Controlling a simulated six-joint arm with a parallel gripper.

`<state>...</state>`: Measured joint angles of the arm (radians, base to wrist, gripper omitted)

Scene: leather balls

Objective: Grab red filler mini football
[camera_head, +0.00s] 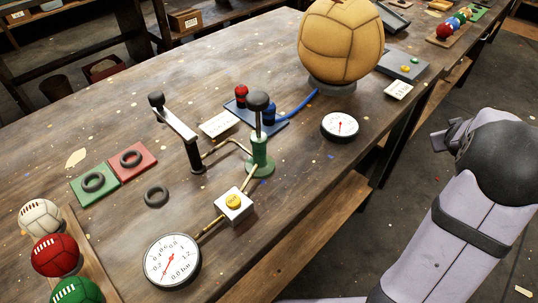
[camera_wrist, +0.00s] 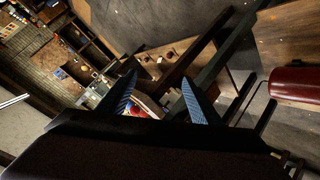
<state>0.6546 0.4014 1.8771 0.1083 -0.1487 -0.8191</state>
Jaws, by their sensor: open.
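A red mini football with white laces (camera_head: 55,255) sits on a wooden rack (camera_head: 92,262) at the lower left of the head view, between a white ball (camera_head: 40,218) and a green ball (camera_head: 76,291). A second, smaller-looking red ball (camera_head: 444,31) is in a row on another rack at the far right end. I cannot tell which one is the filler ball. My gripper (camera_wrist: 160,76) is open in the wrist view, with two blue-patterned fingers apart and nothing clearly held. In the head view my arm is at the right, off the table's edge, far from the left rack.
A big tan ball (camera_head: 341,40) stands on the workbench (camera_head: 215,90). A pump with a green base (camera_head: 260,158), gauges (camera_head: 172,262) (camera_head: 340,126) and a lever stand mid-bench. Red (camera_head: 134,161) and green (camera_head: 90,185) pads with black rings lie left.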

